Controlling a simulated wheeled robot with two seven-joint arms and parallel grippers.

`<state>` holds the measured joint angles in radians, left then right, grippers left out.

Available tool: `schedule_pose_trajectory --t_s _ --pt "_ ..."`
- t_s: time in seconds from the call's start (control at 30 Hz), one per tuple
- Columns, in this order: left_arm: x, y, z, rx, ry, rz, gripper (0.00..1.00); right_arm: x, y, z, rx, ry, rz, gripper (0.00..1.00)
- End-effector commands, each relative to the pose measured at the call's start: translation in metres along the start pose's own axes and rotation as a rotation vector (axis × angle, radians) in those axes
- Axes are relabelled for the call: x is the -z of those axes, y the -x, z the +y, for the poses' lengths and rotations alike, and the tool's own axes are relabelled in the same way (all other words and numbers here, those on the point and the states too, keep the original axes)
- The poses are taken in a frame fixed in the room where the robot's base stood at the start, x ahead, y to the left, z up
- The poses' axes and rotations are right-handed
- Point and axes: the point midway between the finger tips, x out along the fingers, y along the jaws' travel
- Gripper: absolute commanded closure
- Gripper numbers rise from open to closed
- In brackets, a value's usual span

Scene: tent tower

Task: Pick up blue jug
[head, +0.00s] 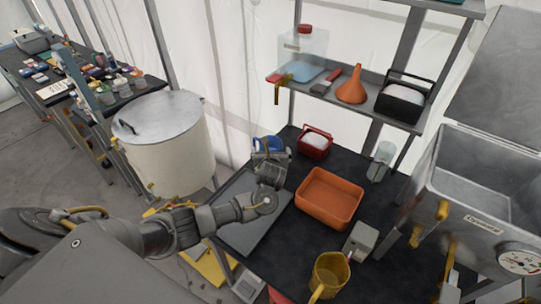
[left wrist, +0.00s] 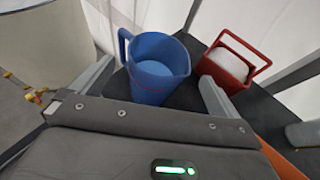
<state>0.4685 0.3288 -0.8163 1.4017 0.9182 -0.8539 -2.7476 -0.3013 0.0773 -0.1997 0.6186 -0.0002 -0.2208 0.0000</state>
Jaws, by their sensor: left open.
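The blue jug (left wrist: 158,72) stands upright on the dark table in the left wrist view, with its handle on the left side. In the head view the jug (head: 268,143) shows just behind my left gripper (head: 270,155), which hides its lower part. My left gripper is open and empty. In the left wrist view its two fingers (left wrist: 152,92) are spread on either side of the jug's near side. I cannot tell whether they touch it. My right gripper is not in view.
A red caddy (head: 315,142) stands close to the jug's right. An orange bin (head: 329,198), a grey tray (head: 250,232) and a yellow jug (head: 329,275) are on the table. A large white drum (head: 170,150) stands left. A shelf (head: 330,98) overhangs the back.

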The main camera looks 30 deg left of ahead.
Motion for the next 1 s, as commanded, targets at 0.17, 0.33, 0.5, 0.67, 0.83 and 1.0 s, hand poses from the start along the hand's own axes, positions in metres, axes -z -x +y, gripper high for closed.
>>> schedule_pose_trajectory --t_s 0.17,0.33,0.5,0.67,0.83,1.0 --pt "-0.001 -0.006 0.0 -0.001 -0.001 -0.001 0.0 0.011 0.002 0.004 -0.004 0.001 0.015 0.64" --pt "-0.002 -0.029 0.003 0.0 -0.001 0.001 0.0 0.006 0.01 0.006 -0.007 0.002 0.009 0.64" --pt "-0.001 -0.047 0.003 0.0 -0.002 -0.001 0.0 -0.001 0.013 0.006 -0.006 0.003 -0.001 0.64" --pt "0.0 -0.052 0.002 0.003 0.0 0.0 0.0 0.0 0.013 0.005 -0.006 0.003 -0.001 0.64" --pt "0.0 -0.052 0.002 0.003 0.0 0.0 0.0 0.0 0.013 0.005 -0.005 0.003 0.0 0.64" --pt "0.0 -0.052 0.002 0.003 -0.001 0.0 0.22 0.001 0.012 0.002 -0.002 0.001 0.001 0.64"
